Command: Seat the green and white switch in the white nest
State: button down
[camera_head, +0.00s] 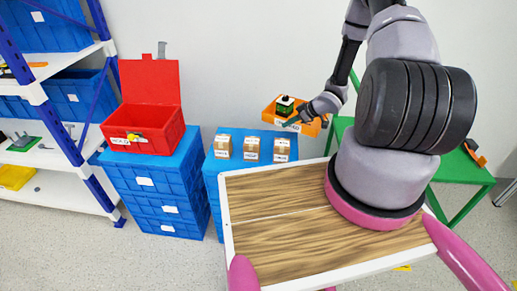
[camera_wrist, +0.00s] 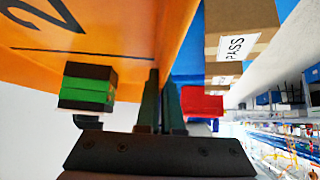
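The green and white switch (camera_head: 285,104), with a dark top, sits at the orange bin (camera_head: 268,112) at the back centre. A green and black block (camera_wrist: 88,88), apparently this switch, shows in the wrist view to the left of my fingers and apart from them. My gripper (camera_head: 293,121) is at the front of the orange bin, just right of and below the switch in the head view. In the wrist view my gripper (camera_wrist: 161,100) has its two dark fingers close together, with nothing visible held between them. I cannot make out the white nest in either view.
Several small cardboard boxes (camera_head: 252,144) stand on blue crates left of the orange bin. A red open box (camera_head: 146,132) is on blue crates further left. A green table (camera_head: 462,172) is at right. The orange bin's wall (camera_wrist: 120,25) is very close to my gripper.

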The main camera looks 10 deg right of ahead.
notch_tip(320, 180, down, 10)
jog(key=shift+a+r, duration=0.1)
jog(key=shift+a, duration=0.05)
dwell(0.3)
jog(key=c, duration=1.5)
grip_release()
jog(key=shift+s, duration=0.1)
jog(key=o, duration=0.4)
jog(key=shift+o, duration=0.2)
jog(key=v, duration=0.7)
jog(key=shift+r, duration=0.25)
